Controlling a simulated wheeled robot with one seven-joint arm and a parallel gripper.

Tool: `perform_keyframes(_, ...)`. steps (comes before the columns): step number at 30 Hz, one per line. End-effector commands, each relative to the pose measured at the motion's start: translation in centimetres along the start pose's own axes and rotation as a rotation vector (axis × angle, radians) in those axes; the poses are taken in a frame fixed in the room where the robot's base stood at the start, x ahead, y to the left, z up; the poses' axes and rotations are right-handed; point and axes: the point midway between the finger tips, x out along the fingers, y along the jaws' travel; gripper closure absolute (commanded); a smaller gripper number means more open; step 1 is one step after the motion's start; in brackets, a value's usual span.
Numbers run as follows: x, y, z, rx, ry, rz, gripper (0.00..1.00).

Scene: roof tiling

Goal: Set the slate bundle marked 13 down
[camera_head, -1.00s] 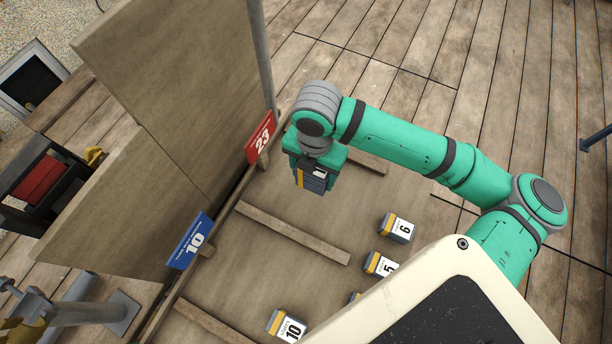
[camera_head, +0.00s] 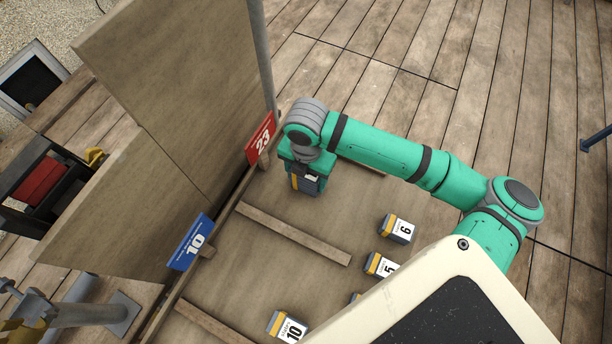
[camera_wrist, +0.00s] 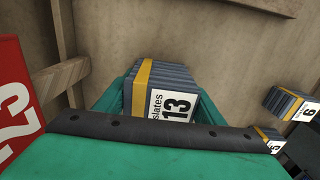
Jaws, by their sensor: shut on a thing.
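The slate bundle marked 13 (camera_wrist: 172,104) is dark grey with a yellow band and a white label. My gripper (camera_wrist: 160,100) is shut on it, with a green jaw on each side. In the head view my gripper (camera_head: 308,172) is low over the boarded bay by the red 23 sign, and the bundle (camera_head: 305,185) shows small beneath it. Its underside is hidden, so I cannot tell if it touches the boards.
The red 23 sign (camera_head: 260,138) stands close left of my gripper. A blue 10 sign (camera_head: 190,242) stands nearer. Bundles marked 6 (camera_head: 396,228), 5 (camera_head: 380,265) and 10 (camera_head: 286,326) sit on the boards. A wooden batten (camera_head: 292,233) divides the bays; boards around the gripper are bare.

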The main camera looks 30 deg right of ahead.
Motion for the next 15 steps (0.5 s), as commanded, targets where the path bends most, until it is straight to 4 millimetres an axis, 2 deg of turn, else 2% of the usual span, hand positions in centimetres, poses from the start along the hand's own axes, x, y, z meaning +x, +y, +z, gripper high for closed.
perform_keyframes(3, 0.22, 0.01, 0.01, 0.0, 0.0, 0.001, 0.79)
perform_keyframes(4, 0.29, 0.0, 0.0, 0.0, 0.0, 0.0, 0.35)
perform_keyframes(6, 0.26, 0.0, 0.0, 0.0, 0.0, 0.0, 0.19)
perform_keyframes(15, 0.19, -0.01, 0.01, 0.0, 0.0, 0.0, 0.19)
